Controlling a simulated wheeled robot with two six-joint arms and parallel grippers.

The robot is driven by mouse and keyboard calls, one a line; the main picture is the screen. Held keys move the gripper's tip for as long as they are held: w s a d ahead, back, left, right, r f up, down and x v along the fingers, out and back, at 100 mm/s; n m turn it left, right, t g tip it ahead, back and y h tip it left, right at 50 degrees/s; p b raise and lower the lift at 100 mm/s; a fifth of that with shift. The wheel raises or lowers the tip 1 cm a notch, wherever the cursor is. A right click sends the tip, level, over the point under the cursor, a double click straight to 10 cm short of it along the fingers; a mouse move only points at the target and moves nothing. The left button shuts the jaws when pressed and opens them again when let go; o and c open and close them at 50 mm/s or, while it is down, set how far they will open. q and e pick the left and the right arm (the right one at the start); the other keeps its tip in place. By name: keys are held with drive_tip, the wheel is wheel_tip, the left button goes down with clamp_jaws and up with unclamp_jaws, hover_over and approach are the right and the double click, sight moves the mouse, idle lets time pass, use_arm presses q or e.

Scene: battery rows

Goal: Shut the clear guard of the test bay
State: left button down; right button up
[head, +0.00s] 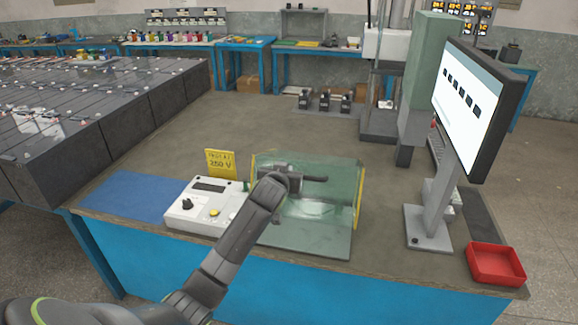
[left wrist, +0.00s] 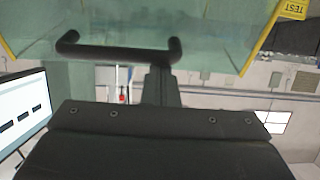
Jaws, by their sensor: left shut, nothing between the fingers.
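The test bay has a grey-green base plate (head: 315,240) on the bench. Its clear guard (head: 340,170), a greenish see-through panel with yellow side edges, stands raised at a tilt over it; the exact angle is hard to tell. In the left wrist view the guard (left wrist: 215,25) fills the top, with its black bar handle (left wrist: 115,52) across it. My left gripper (head: 296,183) is shut and empty at the guard, by the handle. In the wrist view its fingers (left wrist: 160,80) reach the handle's bar; I cannot tell whether they touch. My right gripper is not in view.
A white control box (head: 208,205) with a yellow 250 V sign (head: 221,163) adjoins the bay on the left. A blue mat (head: 130,195) lies farther left. A monitor (head: 465,110) on a stand and a red tray (head: 495,264) are at the right. The bench behind the bay is mostly clear.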

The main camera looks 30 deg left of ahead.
use_arm(q)
drive_tip(key=s+d+f+t+b, duration=0.1)
drive_tip(key=s+f+b, duration=0.3)
drive_tip(key=b, duration=0.5)
drive_tip(key=s+d+f+t+y+b, duration=0.1)
drive_tip(key=s+f+t+b, duration=0.3)
drive_tip(key=f+b, duration=0.5)
drive_tip(key=shift+s+d+f+b, duration=0.2)
drive_tip(key=shift+s+b, duration=0.2)
drive_tip(key=shift+s, duration=0.25)
drive_tip(key=shift+s+f, duration=0.1)
drive_tip(key=shift+f, duration=0.05)
wheel_tip(320, 180, up, 5)
drive_tip(key=p, duration=0.4)
drive_tip(key=b+v, duration=0.1)
drive_tip(key=v, duration=0.8)
drive_tip(key=shift+d+f, duration=0.15)
